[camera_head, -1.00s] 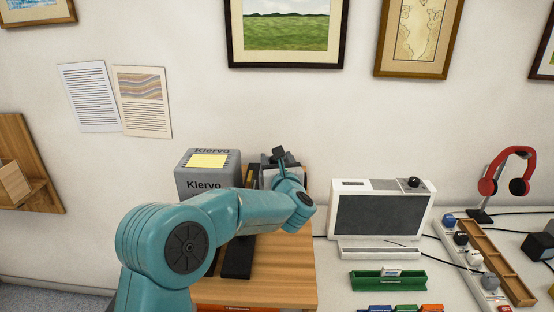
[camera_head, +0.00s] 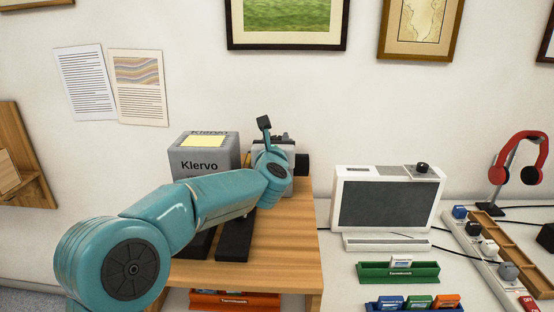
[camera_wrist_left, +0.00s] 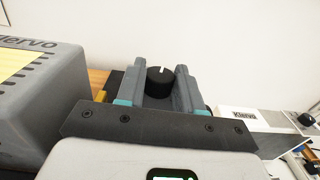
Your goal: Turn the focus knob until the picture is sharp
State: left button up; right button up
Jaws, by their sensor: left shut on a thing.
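In the left wrist view a round black knob (camera_wrist_left: 160,80) with a white mark on top sits between the two grey fingers of my left gripper (camera_wrist_left: 158,82), which is shut on it. In the head view this gripper (camera_head: 278,160) is at a grey-and-black device (camera_head: 287,145) on the wooden stand; my wrist hides much of the device and the knob. A white unit (camera_head: 388,172) to the right has a dark, blank screen (camera_head: 389,204) and another black knob (camera_head: 422,167) on top. I see no projected picture. My right gripper is out of view.
A grey Klervo box (camera_head: 203,162) with a yellow label stands close left of my left gripper. A green tray (camera_head: 398,272), a power strip (camera_head: 490,262) and red headphones (camera_head: 519,158) are to the right. Framed prints hang on the wall above.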

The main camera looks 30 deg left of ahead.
pick_arm(q)
jog(key=shift+f+h, duration=0.15)
jog(key=shift+h, duration=0.15)
jog(key=shift+r, duration=0.2)
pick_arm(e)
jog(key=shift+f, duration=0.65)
pick_arm(q)
jog(key=o, duration=1)
jog(key=shift+o, duration=0.2)
